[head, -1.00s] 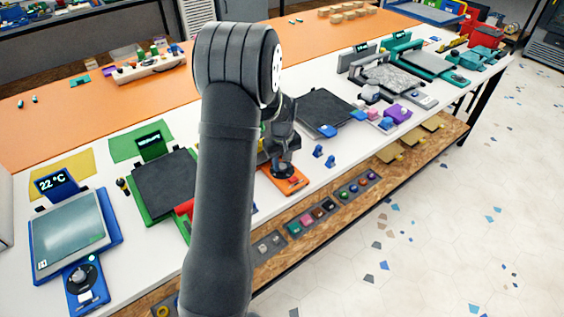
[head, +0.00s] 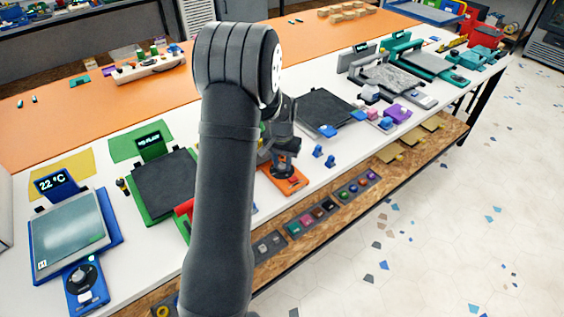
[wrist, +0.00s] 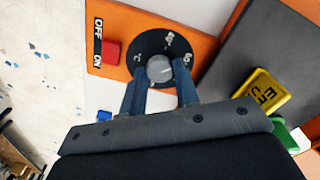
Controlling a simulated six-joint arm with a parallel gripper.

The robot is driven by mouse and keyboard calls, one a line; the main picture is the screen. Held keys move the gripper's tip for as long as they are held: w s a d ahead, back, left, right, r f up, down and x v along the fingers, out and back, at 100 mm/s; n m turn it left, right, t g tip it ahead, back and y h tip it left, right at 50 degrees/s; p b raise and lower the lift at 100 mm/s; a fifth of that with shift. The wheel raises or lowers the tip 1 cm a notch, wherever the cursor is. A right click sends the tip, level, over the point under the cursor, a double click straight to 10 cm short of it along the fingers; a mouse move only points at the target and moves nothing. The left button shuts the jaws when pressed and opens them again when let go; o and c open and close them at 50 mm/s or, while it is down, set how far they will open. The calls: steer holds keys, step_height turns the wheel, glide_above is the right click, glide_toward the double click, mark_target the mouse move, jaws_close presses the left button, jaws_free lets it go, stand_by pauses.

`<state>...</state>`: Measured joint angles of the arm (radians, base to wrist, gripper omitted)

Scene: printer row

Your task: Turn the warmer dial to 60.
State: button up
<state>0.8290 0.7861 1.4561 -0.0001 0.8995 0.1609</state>
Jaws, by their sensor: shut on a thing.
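The warmer dial is a round grey knob (wrist: 159,67) on a black disc with white marks. It sits on an orange panel (wrist: 205,47), which also shows in the head view (head: 285,187). My gripper (wrist: 161,76) is shut on the knob, one finger on each side. In the head view my gripper (head: 283,158) is above the orange panel. The disc's numbers are small and partly covered, and I cannot tell where the knob points. My arm hides most of the rest of the orange station in the head view.
A red switch (wrist: 111,52) beside an OFF/ON label is on the same panel. In the head view, a blue station reading 22 °C (head: 68,230) and a green station (head: 168,185) stand to the left.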

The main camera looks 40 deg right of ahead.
mark_target(282, 166)
steer(key=shift+m, duration=1.2)
steer(key=o, duration=1)
steer(key=shift+c, duration=0.2)
step_height(282, 166, up, 17)
steer(key=shift+r, duration=0.2)
step_height(282, 166, down, 18)
steer(key=shift+r, duration=0.25)
